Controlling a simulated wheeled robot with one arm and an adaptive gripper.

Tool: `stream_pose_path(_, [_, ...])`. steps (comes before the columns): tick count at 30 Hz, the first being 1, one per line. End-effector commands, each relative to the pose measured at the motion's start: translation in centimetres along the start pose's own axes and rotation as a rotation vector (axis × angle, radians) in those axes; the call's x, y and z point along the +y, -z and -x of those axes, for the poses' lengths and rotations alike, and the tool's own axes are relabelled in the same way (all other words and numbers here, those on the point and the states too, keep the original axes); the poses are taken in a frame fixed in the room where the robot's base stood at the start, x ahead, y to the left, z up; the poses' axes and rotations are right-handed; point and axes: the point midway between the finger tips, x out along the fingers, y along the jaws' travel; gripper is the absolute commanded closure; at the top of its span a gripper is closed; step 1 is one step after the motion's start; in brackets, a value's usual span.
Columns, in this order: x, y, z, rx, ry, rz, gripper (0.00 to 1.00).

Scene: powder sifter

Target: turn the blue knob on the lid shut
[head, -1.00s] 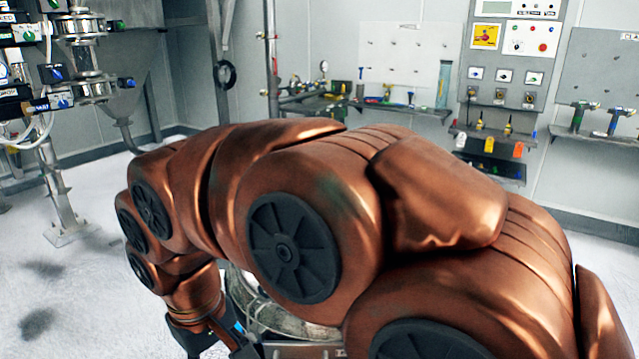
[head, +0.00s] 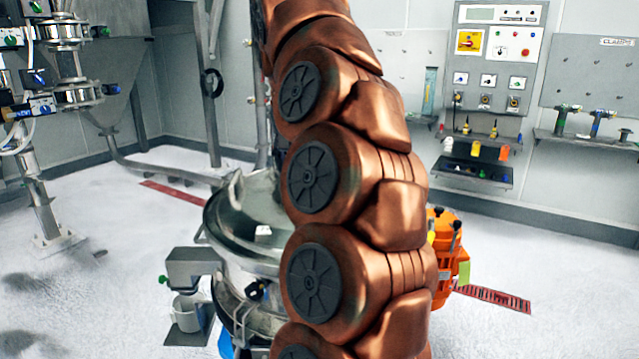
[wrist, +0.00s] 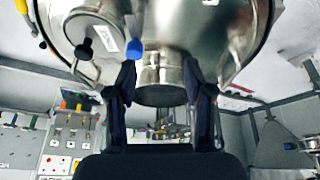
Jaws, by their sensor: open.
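The blue knob (wrist: 135,48) shows in the wrist view on the shiny metal lid (wrist: 195,25), beside a dark knob (wrist: 83,48). My gripper (wrist: 159,69) is open. In that view the blue knob is just above and to the right of the left fingertip, not centred between the fingers. Whether they touch I cannot tell. A short metal spout (wrist: 160,92) shows between the fingers. In the head view the round metal sifter (head: 245,235) stands behind my arm. My gripper and the blue knob are hidden there.
In the head view an orange unit (head: 448,240) stands right of my arm. A small cup on a side stand (head: 187,305) is left of the sifter. A control panel (head: 500,60) and tool rack are on the back wall. Pipework (head: 60,60) stands at left.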

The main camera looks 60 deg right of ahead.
Motion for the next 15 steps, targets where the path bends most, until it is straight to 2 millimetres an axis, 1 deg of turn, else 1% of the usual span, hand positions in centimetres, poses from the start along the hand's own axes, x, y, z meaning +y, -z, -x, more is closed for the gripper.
stream_pose_path(1, [1.1, 0.6, -0.1, 0.002, -0.007, -0.042, 0.48])
stream_pose_path(3, [2.4, 1.1, 0.0, 0.007, -0.013, -0.088, 0.48])
stream_pose_path(6, [3.5, 1.5, 0.1, 0.010, -0.019, -0.127, 0.48])
stream_pose_path(11, [4.0, 1.7, -0.3, 0.009, -0.022, -0.143, 0.48])
stream_pose_path(15, [4.0, 1.7, -1.3, 0.008, -0.023, -0.143, 0.48])
